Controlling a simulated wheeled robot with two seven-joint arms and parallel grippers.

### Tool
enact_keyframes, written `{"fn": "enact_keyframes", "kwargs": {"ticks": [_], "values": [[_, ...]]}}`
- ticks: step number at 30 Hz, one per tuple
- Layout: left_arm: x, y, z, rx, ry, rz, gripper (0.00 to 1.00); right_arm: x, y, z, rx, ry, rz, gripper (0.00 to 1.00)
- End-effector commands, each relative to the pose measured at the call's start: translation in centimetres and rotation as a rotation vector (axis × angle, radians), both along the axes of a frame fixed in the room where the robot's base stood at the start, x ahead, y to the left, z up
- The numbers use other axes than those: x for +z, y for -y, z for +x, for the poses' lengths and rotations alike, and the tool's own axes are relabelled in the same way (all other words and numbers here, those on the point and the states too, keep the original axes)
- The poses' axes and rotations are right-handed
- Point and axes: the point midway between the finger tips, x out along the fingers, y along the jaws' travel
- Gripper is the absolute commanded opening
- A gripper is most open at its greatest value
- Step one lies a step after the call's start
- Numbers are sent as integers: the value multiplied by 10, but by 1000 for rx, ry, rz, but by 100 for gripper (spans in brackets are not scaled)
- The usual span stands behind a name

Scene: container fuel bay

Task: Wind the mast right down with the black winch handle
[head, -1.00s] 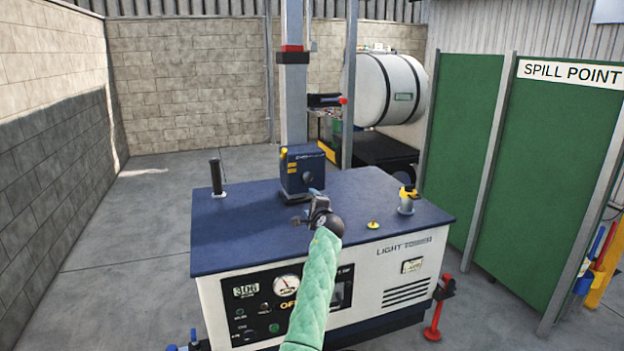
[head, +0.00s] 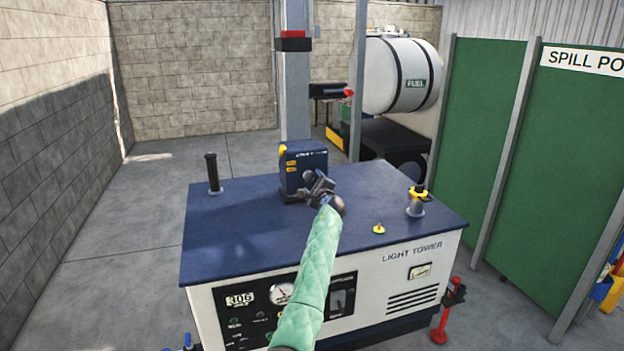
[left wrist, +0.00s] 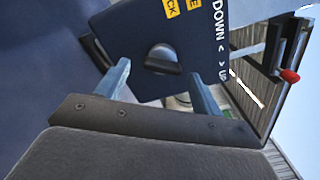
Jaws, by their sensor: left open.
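The mast (head: 295,95) is a grey column rising behind the dark blue winch box (head: 291,170) on the light tower. In the left wrist view the box face (left wrist: 205,45) reads DOWN and UP beside a rounded black handle (left wrist: 163,57). My left gripper (head: 318,181) is in front of the box and hides part of its face in the head view. In the left wrist view its blue fingers (left wrist: 160,82) are apart, with the black handle beyond and between them; contact cannot be told. My right gripper is not in view.
A black upright post (head: 212,172), a yellow-topped fitting (head: 416,201) and a small yellow cap (head: 379,229) stand on the blue cabinet top (head: 240,240). A red-tipped black bracket (head: 328,91) is by the mast. Green panels (head: 555,170) stand to the right.

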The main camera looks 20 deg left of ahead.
Motion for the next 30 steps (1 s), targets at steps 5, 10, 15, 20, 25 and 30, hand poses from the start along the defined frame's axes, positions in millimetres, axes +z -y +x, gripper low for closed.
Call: {"fn": "enact_keyframes", "kwargs": {"ticks": [5, 10, 15, 20, 25, 30], "values": [[1, -9, 13, 0, -1, 2, 67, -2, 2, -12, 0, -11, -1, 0], [0, -12, 17, 0, 0, 0, 67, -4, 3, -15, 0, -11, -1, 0], [0, -12, 18, 0, 0, 0, 67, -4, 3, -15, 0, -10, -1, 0], [0, -12, 17, 0, 0, 0, 48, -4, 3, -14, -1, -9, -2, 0], [0, -12, 17, 0, 0, 0, 23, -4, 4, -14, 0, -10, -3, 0], [-1, -12, 17, 0, 3, -4, 23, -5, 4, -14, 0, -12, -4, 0]]}}
